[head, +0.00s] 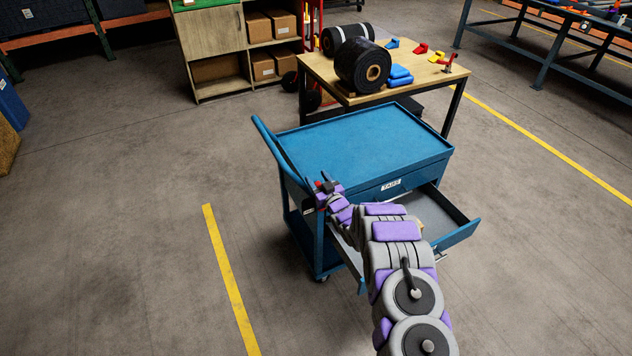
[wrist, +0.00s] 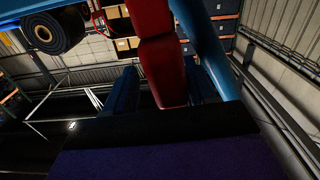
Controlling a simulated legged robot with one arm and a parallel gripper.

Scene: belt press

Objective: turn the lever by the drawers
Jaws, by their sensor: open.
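A blue drawer cart (head: 370,135) stands in the middle of the head view. A drawer (head: 462,233) under its top is pulled out, and my arm hides part of it. The lever shows as a red bar in the wrist view (wrist: 158,60), running from the top edge down between the two dark fingers. My gripper (head: 322,187) is at the cart's front left corner in the head view, where a small red bit shows. The fingers are open, one each side of the red bar. I cannot tell whether either touches it. The lever's mount is not clear.
The cart's blue push handle (head: 277,150) rises at its left, close to my gripper. Behind stands a wooden table (head: 415,75) with a black roll (head: 357,68) and small coloured parts. Floor left of the cart is clear, with a yellow line (head: 228,275).

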